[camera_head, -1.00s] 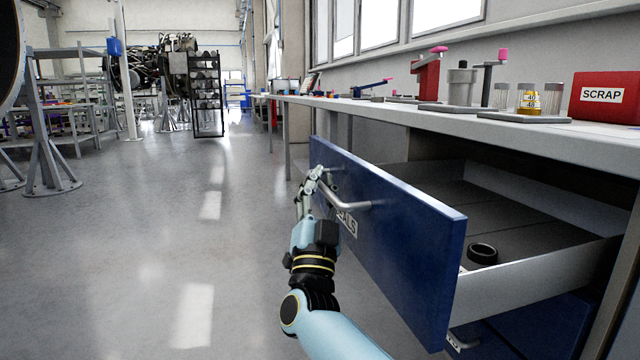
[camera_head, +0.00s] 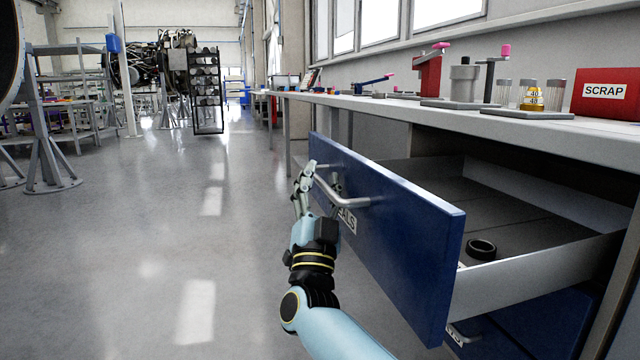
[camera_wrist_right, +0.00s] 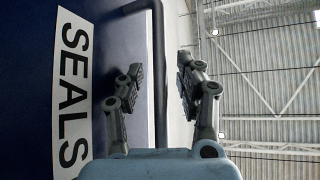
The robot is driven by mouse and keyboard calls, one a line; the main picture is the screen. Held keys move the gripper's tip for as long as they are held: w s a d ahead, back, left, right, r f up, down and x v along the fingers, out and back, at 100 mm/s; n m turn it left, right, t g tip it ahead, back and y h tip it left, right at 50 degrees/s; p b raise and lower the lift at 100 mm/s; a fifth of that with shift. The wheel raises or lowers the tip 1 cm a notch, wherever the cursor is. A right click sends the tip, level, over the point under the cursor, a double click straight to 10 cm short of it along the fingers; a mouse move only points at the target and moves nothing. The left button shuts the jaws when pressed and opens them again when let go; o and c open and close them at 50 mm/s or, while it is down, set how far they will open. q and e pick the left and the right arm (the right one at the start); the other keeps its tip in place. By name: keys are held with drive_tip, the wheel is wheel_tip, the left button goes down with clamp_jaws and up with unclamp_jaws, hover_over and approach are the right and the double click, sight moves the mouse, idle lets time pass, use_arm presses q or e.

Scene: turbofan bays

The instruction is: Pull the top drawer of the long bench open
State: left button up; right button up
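The top drawer (camera_head: 385,245) of the long bench (camera_head: 420,112) has a blue front and stands pulled well out, its grey inside showing. Its bar handle (camera_head: 342,194) is on the outer face, beside a label reading SEALS (camera_wrist_right: 73,90). My right gripper (camera_head: 320,174) is at the handle with its fingers spread. In the right wrist view the handle bar (camera_wrist_right: 159,75) runs between the two parted fingers (camera_wrist_right: 160,66), with gaps visible on both sides. My left gripper is not in view.
A black ring (camera_head: 481,249) lies in the drawer. Another blue drawer (camera_head: 530,330) is below. The bench top carries a red SCRAP box (camera_head: 604,94), jars and small fixtures. Open grey floor (camera_head: 200,240) lies to the left; stands and an engine are farther back.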

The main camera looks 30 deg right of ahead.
drive_tip(key=v, duration=0.7)
drive_tip(key=shift+s+a+f, duration=0.15)
drive_tip(key=shift+a+f, duration=0.05)
